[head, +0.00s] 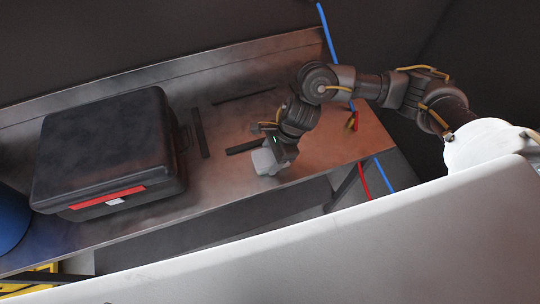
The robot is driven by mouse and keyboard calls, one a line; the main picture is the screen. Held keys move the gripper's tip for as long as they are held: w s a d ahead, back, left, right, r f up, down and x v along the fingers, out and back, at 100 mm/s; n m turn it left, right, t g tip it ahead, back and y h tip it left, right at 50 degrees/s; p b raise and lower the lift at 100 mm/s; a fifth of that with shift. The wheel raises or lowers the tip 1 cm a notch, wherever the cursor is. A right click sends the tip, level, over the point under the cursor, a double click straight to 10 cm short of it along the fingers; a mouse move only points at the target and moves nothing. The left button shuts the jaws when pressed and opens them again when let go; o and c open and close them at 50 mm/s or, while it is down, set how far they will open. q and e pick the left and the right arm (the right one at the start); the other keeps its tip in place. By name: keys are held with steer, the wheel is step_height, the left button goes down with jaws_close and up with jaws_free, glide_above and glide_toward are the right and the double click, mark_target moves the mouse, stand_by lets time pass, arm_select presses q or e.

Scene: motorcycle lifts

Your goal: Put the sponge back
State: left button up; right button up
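A small pale grey block (265,161), which looks like the sponge, is near the front edge of the metal workbench (225,185). My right gripper (277,155) points down at the bench top, right at this block, with its end against or just over the block's right side. The fingers are dark and small and partly hidden by the wrist, so their opening does not show clearly. I cannot tell whether the block rests on the bench or is held. My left gripper is not in view.
A large black case (105,150) with a red label fills the bench's left part. Dark flat bars (200,133) lie between it and my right arm. A blue rounded object (10,218) is at the far left. Blue and red rods (328,35) stand at the right end.

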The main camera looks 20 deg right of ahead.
steer(key=o, duration=0.3)
steer(key=shift+o, duration=0.2)
steer(key=shift+r, duration=0.1)
steer(key=shift+r, duration=0.2)
steer(key=b+v, duration=0.3)
steer(key=v, duration=0.7)
steer(key=shift+d+r, duration=0.35)
steer(key=shift+r, duration=0.45)
